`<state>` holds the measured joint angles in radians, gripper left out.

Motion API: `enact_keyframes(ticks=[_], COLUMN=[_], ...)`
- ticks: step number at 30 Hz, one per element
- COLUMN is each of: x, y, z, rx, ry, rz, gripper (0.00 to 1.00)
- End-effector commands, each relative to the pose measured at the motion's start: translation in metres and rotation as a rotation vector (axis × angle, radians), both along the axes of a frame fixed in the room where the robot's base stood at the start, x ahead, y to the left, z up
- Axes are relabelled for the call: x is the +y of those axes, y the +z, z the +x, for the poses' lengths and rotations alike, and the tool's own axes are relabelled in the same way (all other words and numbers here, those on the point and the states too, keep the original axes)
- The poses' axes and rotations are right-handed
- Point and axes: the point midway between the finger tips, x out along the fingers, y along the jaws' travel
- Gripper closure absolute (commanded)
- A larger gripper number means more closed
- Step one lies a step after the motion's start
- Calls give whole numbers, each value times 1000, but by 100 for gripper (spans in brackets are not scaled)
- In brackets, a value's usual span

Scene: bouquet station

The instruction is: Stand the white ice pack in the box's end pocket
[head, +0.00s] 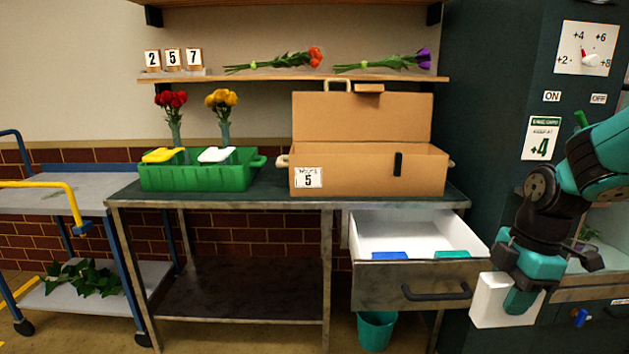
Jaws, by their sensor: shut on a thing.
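The white ice pack (487,300) is a flat white block at the lower right. My gripper (522,299) is shut on it and holds it upright, slightly tilted, in front of the drawer's right end. The cardboard box (368,177) stands on the bench with its lid raised against the back. Its front carries a label with a 5 and a dark latch. The box's inside and its end pocket are hidden behind the front wall. The pack is to the right of the box and lower than it.
An open drawer (422,283) below the box holds a blue pack (389,255) and a teal pack (447,254). A green crate (198,178) and flower vases stand left of the box. A dark cabinet (500,100) stands at right. A teal bin (376,330) is below the drawer.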

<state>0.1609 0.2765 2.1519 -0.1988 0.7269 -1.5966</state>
Motion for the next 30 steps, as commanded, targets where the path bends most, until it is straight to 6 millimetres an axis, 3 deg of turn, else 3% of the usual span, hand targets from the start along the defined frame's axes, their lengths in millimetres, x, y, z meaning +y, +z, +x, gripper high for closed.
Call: enact_keyframes(ticks=[8, 17, 30], x=[3, 7, 15], y=[-14, -40, -109], z=[4, 9, 14], rx=[0, 2, 2], ry=[-163, -466, -1289], rz=[0, 0, -3], gripper=[95, 95, 95])
